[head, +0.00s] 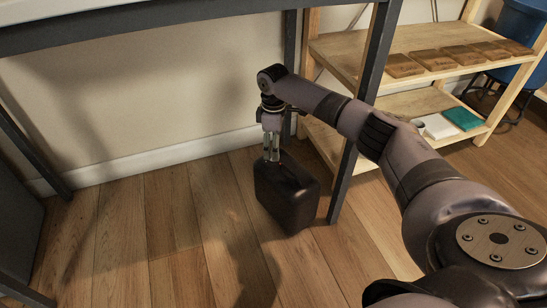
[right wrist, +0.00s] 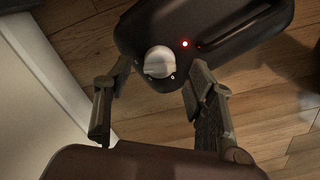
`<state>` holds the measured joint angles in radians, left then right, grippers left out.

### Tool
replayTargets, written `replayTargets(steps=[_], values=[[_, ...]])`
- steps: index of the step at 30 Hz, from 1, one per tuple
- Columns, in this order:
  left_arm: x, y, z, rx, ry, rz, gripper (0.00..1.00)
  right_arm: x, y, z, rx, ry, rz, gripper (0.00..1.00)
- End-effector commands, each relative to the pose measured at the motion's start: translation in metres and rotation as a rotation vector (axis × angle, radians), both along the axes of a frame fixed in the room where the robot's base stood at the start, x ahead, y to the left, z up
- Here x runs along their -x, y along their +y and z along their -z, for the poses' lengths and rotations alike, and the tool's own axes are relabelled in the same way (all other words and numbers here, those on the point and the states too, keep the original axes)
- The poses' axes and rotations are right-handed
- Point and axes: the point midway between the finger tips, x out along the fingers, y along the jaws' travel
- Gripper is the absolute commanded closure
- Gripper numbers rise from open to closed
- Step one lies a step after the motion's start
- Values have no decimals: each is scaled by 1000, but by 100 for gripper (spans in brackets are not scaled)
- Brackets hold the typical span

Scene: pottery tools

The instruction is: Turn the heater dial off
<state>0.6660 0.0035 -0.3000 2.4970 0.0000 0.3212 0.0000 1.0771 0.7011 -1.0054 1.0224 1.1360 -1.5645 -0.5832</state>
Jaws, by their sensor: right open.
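The heater (head: 290,198) is a dark, box-shaped unit standing on the wooden floor by the table leg. In the right wrist view the heater's top (right wrist: 225,20) shows a pale round dial (right wrist: 160,62) with a raised grip and a lit red light (right wrist: 185,44) to its right. My right gripper (head: 271,158) points down at the heater's upper left end. I cannot tell whether the fingertips touch the heater. My left gripper is not in view.
A dark table leg (head: 365,110) stands close to the right of the heater. A wooden shelf (head: 400,40) with several brown slabs is behind it. The white baseboard (head: 150,158) runs along the wall. The floor (head: 150,230) to the left is clear.

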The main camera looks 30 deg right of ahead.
Motion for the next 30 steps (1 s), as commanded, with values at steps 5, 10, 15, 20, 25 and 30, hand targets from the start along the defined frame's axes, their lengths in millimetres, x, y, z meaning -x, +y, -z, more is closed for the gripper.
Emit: replayTargets(steps=[5,10,15,20,25,30], values=[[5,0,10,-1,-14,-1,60,0,0,21,-1,1,0,49],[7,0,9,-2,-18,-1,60,0,0,23,-1,1,0,49],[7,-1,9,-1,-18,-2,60,0,0,23,-1,1,0,49],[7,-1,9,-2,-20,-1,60,0,0,23,0,0,0,59],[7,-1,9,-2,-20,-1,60,0,0,23,0,0,0,70],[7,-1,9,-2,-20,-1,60,0,0,23,-1,1,0,81]])
